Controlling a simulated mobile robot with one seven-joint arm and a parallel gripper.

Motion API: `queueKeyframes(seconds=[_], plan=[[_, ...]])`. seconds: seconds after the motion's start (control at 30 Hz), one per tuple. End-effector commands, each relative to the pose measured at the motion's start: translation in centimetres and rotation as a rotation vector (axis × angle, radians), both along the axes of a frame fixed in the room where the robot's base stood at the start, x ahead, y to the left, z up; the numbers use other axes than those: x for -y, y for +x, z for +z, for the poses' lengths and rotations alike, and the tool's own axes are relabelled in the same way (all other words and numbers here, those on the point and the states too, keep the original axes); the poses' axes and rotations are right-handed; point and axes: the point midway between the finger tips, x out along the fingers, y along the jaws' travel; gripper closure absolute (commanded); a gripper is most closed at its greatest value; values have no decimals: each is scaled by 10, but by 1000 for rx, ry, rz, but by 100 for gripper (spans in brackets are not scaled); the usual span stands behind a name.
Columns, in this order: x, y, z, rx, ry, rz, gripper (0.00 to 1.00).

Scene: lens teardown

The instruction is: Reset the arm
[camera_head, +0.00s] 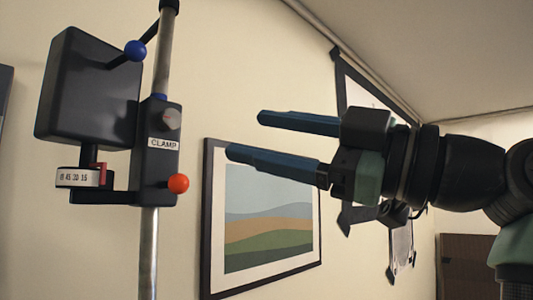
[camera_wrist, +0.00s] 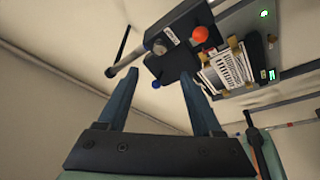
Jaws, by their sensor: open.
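My gripper (camera_head: 244,134) is open and empty. Its two blue fingers point left in the head view, held in the air to the right of a black clamp block (camera_head: 143,187) marked CLAMP. Open space shows between the fingertips and the block. In the wrist view my gripper (camera_wrist: 158,73) also shows nothing between its fingers. The clamp block (camera_wrist: 175,66) is beyond the fingertips there. My arm comes in from the right side of the head view.
The clamp block sits on an upright metal pole (camera_head: 148,255). A framed landscape picture (camera_head: 268,225) hangs on the wall behind.

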Motion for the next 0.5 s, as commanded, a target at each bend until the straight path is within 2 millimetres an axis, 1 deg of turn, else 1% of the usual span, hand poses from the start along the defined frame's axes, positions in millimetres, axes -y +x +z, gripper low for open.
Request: queueKeyframes(seconds=[0.2, 0.27, 0.37, 0.5], plan=[[0, 0, 0, 0, 0, 0, 33], [-1, 5, -4, -16, 8, -17, 33], [-4, 21, -18, -80, 43, -97, 33], [-6, 52, -51, -202, 162, -294, 33]])
